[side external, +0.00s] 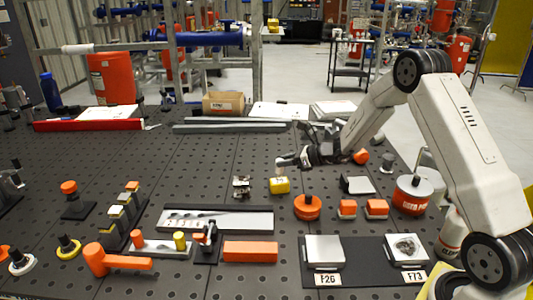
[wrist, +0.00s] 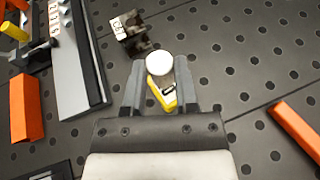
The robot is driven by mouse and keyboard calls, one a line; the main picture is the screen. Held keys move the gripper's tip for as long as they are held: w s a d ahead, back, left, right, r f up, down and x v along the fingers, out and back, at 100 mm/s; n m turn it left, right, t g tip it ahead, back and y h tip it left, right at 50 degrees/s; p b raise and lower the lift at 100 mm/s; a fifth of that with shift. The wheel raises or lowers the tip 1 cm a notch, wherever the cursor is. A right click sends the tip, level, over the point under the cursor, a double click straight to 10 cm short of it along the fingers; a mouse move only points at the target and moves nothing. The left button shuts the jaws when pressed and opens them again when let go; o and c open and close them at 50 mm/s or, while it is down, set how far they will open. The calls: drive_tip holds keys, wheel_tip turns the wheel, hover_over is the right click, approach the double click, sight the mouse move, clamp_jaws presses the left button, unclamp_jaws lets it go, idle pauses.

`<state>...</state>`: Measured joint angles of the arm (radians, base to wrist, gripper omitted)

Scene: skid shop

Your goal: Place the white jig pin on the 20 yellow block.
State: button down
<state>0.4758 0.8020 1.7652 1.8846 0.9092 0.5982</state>
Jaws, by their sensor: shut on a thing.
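The white jig pin (side external: 284,162) is at the tip of my gripper (side external: 296,160) in the side view. In the wrist view its round white top (wrist: 159,65) shows between the two fingers of my gripper (wrist: 160,70), which is shut on it. The yellow block (side external: 279,185) stands on the dark perforated table just below the pin, with a small gap between them in the side view. In the wrist view the yellow block (wrist: 160,96) shows between the fingers, partly covered by the pin; its dark marking is only partly visible.
An orange round knob (side external: 307,207) and orange blocks (side external: 347,209) lie to the right. A grey rail (side external: 218,219) and orange bar (side external: 250,251) lie in front. The table behind is mostly clear.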

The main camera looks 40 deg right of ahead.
drive_tip(key=shift+f, duration=0.55)
drive_tip(key=shift+f, duration=0.2)
drive_tip(key=shift+c, duration=1.9)
unclamp_jaws()
drive_tip(key=shift+r, duration=0.2)
drive_tip(key=v, duration=1.2)
drive_tip(key=shift+f, duration=0.1)
